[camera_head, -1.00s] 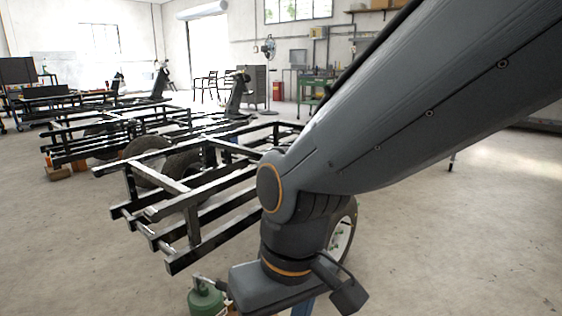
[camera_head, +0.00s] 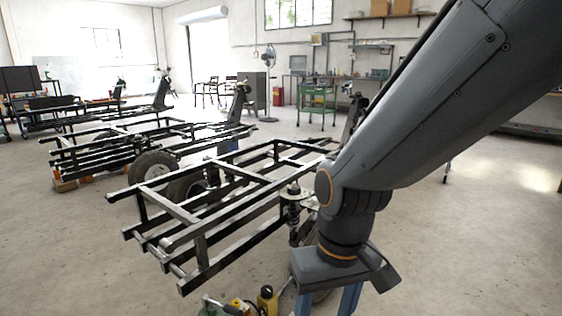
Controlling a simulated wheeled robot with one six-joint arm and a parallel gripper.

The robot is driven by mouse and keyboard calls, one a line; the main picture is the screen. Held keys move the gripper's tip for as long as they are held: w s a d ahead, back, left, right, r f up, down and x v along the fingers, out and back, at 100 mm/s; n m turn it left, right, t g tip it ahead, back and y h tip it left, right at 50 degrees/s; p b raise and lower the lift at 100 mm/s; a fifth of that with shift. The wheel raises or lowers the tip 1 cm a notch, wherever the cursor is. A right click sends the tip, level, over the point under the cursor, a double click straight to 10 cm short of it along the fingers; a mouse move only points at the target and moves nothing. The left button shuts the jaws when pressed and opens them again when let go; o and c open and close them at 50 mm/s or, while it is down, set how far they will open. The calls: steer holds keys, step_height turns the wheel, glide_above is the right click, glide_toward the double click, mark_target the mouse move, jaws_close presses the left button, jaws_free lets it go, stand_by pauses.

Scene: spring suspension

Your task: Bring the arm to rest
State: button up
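My arm reaches down from the upper right in the head view. My gripper (camera_head: 328,301) hangs below its wrist at the bottom edge, with its two blue fingers apart and pointing down. The fingertips are cut off by the frame. The gripper is in front of the near end of a black chassis frame (camera_head: 190,218). A spring suspension unit (camera_head: 293,212) stands upright at that frame, just left of my wrist.
Yellow and green tools (camera_head: 266,300) sit on the floor left of my gripper. More black frames with wheels (camera_head: 155,165) stand behind at left. A green cart (camera_head: 317,98) and a fan (camera_head: 268,75) are at the back. The floor at right is clear.

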steer(key=s+d+r+m+p, duration=0.2)
steer(key=d+r+m+p, duration=0.1)
steer(key=d+r+p, duration=0.9)
steer(key=shift+s+r+h+p, duration=0.15)
steer(key=shift+r+h+p, duration=0.25)
steer(key=shift+r+p, duration=1.35)
steer(key=shift+f+p, duration=0.6)
